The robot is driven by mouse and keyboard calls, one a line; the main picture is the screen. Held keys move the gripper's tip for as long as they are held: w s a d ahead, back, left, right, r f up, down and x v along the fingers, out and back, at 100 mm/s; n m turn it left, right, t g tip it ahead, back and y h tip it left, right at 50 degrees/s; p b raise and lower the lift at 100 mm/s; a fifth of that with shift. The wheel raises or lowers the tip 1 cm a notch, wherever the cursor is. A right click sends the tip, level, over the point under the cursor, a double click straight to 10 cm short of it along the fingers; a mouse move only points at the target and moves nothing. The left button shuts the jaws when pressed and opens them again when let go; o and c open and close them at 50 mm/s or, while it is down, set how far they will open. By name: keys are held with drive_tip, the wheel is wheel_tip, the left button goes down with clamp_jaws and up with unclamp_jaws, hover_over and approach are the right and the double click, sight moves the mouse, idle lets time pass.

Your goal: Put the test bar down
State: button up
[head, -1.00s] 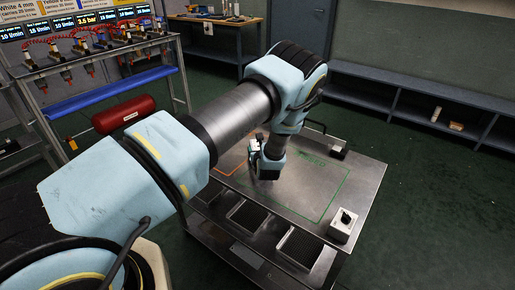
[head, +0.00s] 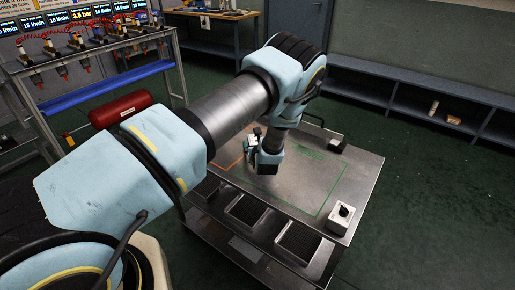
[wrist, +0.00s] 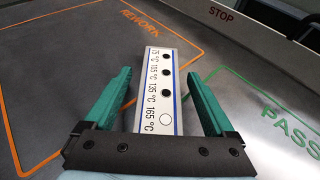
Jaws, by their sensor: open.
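The test bar (wrist: 160,85) is a flat pale strip with a blue edge, temperature labels, three dark dots and one white dot. In the wrist view it lies between my gripper's two green fingers (wrist: 158,78), with a gap on both sides. The bar's near end is hidden behind the gripper body. In the head view my gripper (head: 252,151) is low over the table (head: 355,185); the bar cannot be made out there.
Two dark trays (head: 247,211) (head: 298,241) sit along the table's near edge. A raised ledge marked STOP (wrist: 225,20) borders the far side. The green-outlined area looks clear.

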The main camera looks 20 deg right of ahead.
drive_tip(key=b+v, duration=0.3)
drive_tip(key=v, duration=0.8)
drive_tip(key=shift+s, duration=0.25)
drive_tip(key=w+a+r+n+y, duration=0.3)
drive_tip(key=a, duration=0.3)
drive_tip(key=w+a+r+n+y, duration=0.2)
drive_tip(key=a+n+y, duration=0.1)
drive_tip(key=a, duration=0.3)
drive_tip(key=s+a+r+n+g+y, duration=0.1)
drive_tip(key=a+r+n+g+y, duration=0.2)
drive_tip(key=a+n, duration=0.45)
drive_tip(key=s+a+r+n+g+y, duration=0.2)
drive_tip(key=a+n+g, duration=0.15)
drive_tip(key=a, duration=0.65)
drive_tip(key=s+a+r+n+g+h, duration=0.2)
drive_tip(key=s+n, duration=0.4)
drive_tip(key=n, duration=0.4)
drive_tip(key=s+a+r+n+g+h, duration=0.3)
drive_tip(key=s+a+r+n+h, duration=0.2)
drive_tip(key=n, duration=0.6)
drive_tip(key=shift+s+a+r, duration=0.45)
drive_tip(key=shift+a+r, duration=0.45)
drive_tip(key=shift+r, duration=0.3)
